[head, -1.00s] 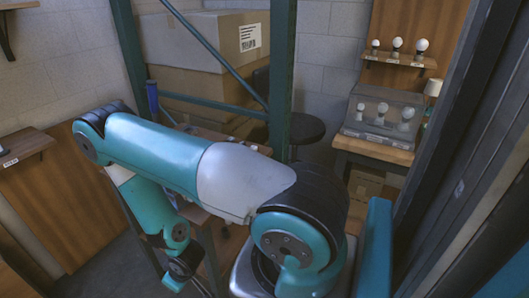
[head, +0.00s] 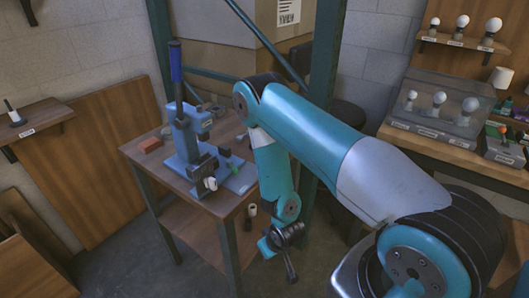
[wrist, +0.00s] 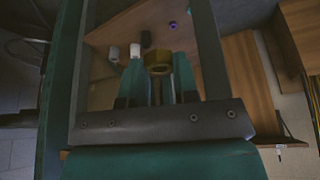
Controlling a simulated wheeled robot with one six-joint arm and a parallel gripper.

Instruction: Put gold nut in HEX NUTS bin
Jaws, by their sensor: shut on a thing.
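The gold nut (wrist: 158,62) is in the wrist view, between the fingertips of my gripper (wrist: 160,72). My gripper is shut on it. In the head view my gripper (head: 290,268) hangs low, to the right of a small workbench, and the nut is too small to make out there. I cannot pick out a bin marked HEX NUTS in either view.
A green post (head: 323,90) rises behind my arm. A bulb display (head: 430,105) stands right.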

